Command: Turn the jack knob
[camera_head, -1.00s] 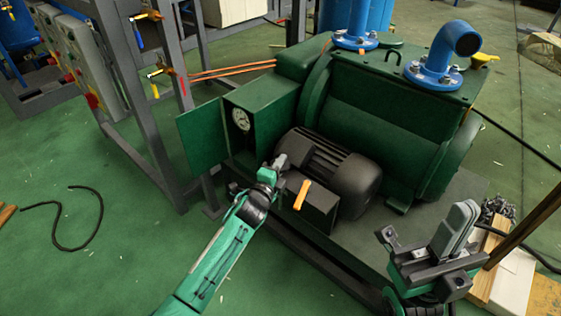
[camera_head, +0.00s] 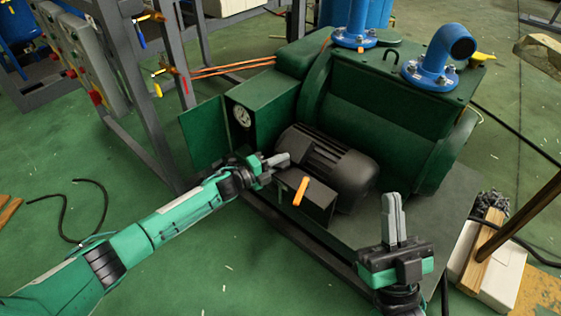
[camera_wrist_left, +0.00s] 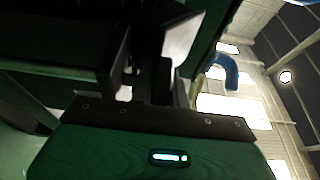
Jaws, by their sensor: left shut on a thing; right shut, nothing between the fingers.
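I cannot make out a jack knob for certain. An orange handle (camera_head: 301,190) sticks up from a black box (camera_head: 313,203) in front of the dark ribbed motor (camera_head: 330,163). My left gripper (camera_head: 281,160) is at the back left of this box, its fingertips apart from the orange handle. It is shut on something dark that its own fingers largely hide. In the left wrist view a dark part (camera_wrist_left: 152,78) shows near the fingers, too dim to name. My right gripper (camera_head: 392,198) is shut and empty, fingers pointing up, at the front right of the motor.
The big green pump (camera_head: 390,110) stands behind the motor, with blue pipes (camera_head: 440,55) on top. A gauge (camera_head: 242,116) sits in a green cabinet to the left. A white box (camera_head: 500,270) and a leaning brown pole (camera_head: 525,215) are at the right.

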